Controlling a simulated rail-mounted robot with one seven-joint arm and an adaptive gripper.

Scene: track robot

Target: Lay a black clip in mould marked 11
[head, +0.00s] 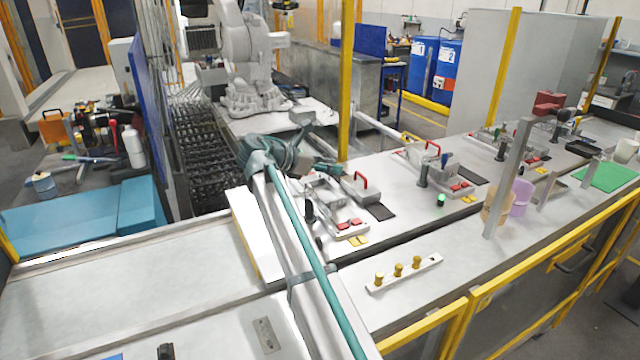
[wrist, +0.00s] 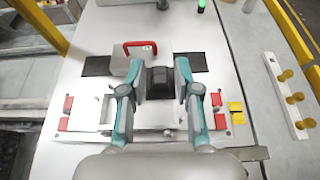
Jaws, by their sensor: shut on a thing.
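My gripper (wrist: 155,85) has teal fingers shut on a black clip (wrist: 160,84), seen between the fingertips in the wrist view. The clip is above a light grey mould fixture (wrist: 150,118) with red pads on both sides. Whether it touches the fixture cannot be told. A grey block with a red handle (wrist: 128,67) stands just behind the clip. In the head view my gripper (head: 328,168) is over the nearest mould station, beside the red-handled block (head: 360,188); the clip is not discernible there. Mould number 11 cannot be read in either view.
A second similar station (head: 432,160) stands farther along the bench, with a green light (head: 440,200) beside it. A white strip with yellow knobs (head: 402,272) lies on the front bench. A yellow post (head: 346,80) rises behind my gripper. The front bench has free room.

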